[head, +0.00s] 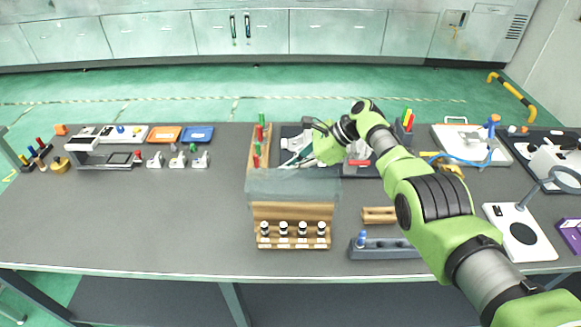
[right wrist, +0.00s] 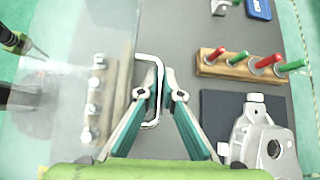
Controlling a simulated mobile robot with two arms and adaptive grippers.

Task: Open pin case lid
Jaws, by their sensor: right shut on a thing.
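The pin case (head: 292,243) is a wooden box near the front middle of the table, with several dark-and-white pins in a row. Its clear lid (head: 293,185) stands raised at a tilt above the back of the case, and the pins show uncovered in the head view. In the right wrist view, a pale bar handle (right wrist: 157,64) runs along the lid's edge. My right gripper (head: 290,162) has its teal-edged fingers (right wrist: 161,98) closed on this handle. The exact lid angle is hard to judge.
A wooden rack with red and green pegs (head: 259,146) stands behind the case. Grey castings (right wrist: 262,140) lie on a dark mat close to my right fingers. A grey block with a blue peg (head: 385,248) is at the right.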

